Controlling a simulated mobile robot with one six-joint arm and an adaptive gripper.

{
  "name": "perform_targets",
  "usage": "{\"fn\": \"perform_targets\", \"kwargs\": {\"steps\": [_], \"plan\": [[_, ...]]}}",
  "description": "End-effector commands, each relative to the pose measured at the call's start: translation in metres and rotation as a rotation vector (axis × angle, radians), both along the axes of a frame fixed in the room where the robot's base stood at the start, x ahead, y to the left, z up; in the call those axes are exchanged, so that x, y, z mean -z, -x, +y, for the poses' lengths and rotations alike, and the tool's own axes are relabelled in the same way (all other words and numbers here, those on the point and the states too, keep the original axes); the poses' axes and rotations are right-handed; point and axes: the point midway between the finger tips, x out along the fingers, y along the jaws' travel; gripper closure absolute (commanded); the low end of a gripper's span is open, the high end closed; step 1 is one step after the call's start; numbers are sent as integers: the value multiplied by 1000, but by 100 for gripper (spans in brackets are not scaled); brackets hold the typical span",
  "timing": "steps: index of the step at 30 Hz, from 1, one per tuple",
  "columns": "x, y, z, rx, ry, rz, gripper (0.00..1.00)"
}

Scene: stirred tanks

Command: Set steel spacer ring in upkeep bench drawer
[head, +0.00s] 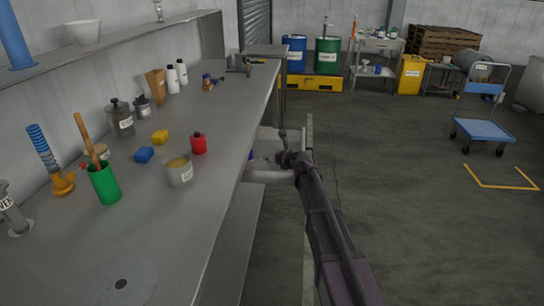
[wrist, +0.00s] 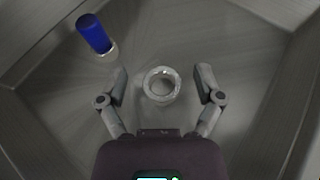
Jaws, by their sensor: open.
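My gripper (wrist: 161,84) is open in the wrist view, its two fingers apart above the floor of the open drawer (wrist: 220,38). The steel spacer ring (wrist: 149,84), a short shiny ring, shows between the fingertips. I see clear gaps on both sides, so neither finger seems to touch it. The ring looks to lie flat on the drawer floor, though its exact height is hard to tell. In the head view my gripper (head: 287,157) is at the pulled-out drawer (head: 262,176) on the bench's right side. The ring cannot be made out there.
A blue-handled item (wrist: 93,33) lies in the drawer, up and left of the ring. Drawer walls surround the gripper. The bench top (head: 235,115) holds a red container (head: 198,144), a tin (head: 180,173) and a green cup (head: 104,185).

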Motion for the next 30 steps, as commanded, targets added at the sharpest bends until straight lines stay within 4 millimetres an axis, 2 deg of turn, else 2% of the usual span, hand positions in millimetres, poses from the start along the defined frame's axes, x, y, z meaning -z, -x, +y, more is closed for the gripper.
{"fn": "perform_targets", "kwargs": {"steps": [4, 21, 30], "plan": [[-11, 0, 0, 0, 0, 0, 15], [-47, 74, -52, 0, -1, 1, 15], [-53, 90, -64, 0, 0, 0, 15]]}}
